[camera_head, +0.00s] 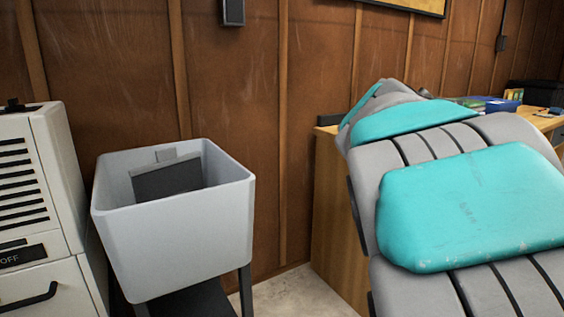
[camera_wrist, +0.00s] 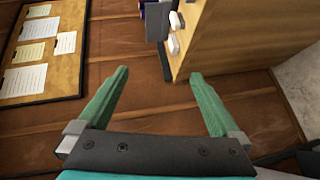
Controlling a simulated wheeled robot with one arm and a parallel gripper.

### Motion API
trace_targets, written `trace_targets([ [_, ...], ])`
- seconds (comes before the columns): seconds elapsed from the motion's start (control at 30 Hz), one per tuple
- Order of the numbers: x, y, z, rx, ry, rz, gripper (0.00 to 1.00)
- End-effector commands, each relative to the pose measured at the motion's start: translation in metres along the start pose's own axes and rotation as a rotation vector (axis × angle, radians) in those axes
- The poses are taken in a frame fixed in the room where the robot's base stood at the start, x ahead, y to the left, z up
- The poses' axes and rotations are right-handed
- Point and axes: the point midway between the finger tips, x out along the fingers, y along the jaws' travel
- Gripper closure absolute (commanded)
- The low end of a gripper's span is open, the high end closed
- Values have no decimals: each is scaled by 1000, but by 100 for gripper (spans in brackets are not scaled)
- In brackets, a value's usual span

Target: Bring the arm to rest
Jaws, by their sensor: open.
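My gripper (camera_wrist: 157,103) shows in the wrist view with its two green fingers spread wide apart. Nothing is between them. Behind the fingers are brown wood wall panels and a tilted view of the room. In the head view my grey and teal arm (camera_head: 470,205) fills the right side, raised and reaching up toward the wall. My gripper itself is hidden in the head view.
A light grey bin (camera_head: 180,240) on a dark stand holds a dark grey flat object (camera_head: 167,179). A beige cabinet (camera_head: 28,190) stands at left. A wooden desk (camera_head: 335,215) is behind my arm. A cork board (camera_wrist: 45,50) with papers hangs on the wall.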

Motion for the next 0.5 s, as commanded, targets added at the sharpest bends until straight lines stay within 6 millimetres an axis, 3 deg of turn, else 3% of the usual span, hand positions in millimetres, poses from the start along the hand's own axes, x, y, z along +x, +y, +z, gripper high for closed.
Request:
trace_targets([
  [0.1,-17,-61,52,178,-124,-166,0],
  [0.2,-40,-116,86,313,-232,-305,0],
  [0.37,-94,-204,125,496,-403,-527,0],
  [0.5,-155,-278,145,620,-558,-723,0],
])
